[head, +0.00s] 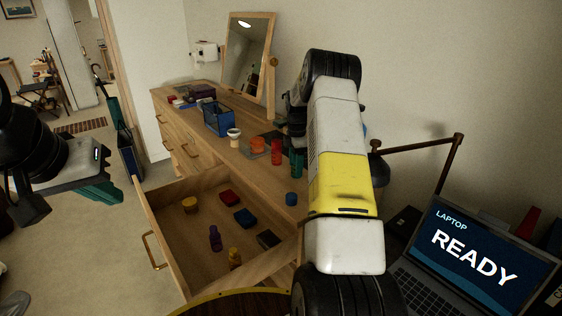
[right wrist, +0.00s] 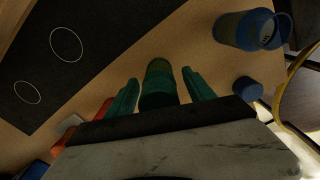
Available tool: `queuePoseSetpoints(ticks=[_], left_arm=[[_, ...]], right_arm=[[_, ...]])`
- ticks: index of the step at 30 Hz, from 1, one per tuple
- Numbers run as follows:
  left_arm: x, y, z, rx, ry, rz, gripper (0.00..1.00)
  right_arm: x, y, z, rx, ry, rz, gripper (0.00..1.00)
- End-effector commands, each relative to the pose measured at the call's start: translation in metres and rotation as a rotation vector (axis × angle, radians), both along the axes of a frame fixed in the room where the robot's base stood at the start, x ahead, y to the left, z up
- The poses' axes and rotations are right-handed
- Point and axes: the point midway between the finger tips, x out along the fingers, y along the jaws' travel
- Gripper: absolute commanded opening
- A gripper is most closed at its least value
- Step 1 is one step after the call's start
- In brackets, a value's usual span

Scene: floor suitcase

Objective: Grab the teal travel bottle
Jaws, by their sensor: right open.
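The teal travel bottle (right wrist: 158,82) shows in the right wrist view as a dark teal cylinder between the two green fingers of my right gripper (right wrist: 160,92). The fingers are open, with a visible gap on each side of the bottle. In the head view my right arm hides most of this gripper. A teal shape (head: 297,163) shows beside the arm on the dresser; I cannot tell whether it is bottle or finger. My left gripper (head: 97,188) hangs at the left, away from the dresser; its finger opening is unclear.
The wooden dresser (head: 196,120) holds a red bottle (head: 277,152), an orange item (head: 257,146), a white cup (head: 234,137), a blue basket (head: 218,119) and a mirror (head: 247,60). The open drawer (head: 158,222) holds several small items. A laptop (head: 468,245) stands right.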

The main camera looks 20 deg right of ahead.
Motion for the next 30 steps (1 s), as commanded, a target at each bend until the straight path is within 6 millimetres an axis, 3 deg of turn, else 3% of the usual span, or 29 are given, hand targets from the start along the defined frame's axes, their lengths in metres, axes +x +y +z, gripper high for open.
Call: queuePoseSetpoints(ticks=[4,5,14,23,30], left_arm=[[0.000,0.000,0.000,0.000,0.000,0.000,0.00],[0.000,0.000,0.000,0.000,0.000,0.000,0.00],[0.000,0.000,0.000,0.000,0.000,0.000,0.00],[0.000,0.000,0.000,0.000,0.000,0.000,0.00],[0.000,0.000,0.000,0.000,0.000,0.000,0.00]], right_arm=[[0.000,0.000,0.000,0.000,-0.001,0.000,0.62],[0.000,0.000,0.000,0.000,-0.001,0.000,0.58],[0.000,0.000,0.001,0.000,-0.001,0.000,0.00],[0.000,0.000,0.002,0.000,-0.002,0.000,0.00],[0.001,0.000,0.022,0.000,-0.003,0.000,0.00]])
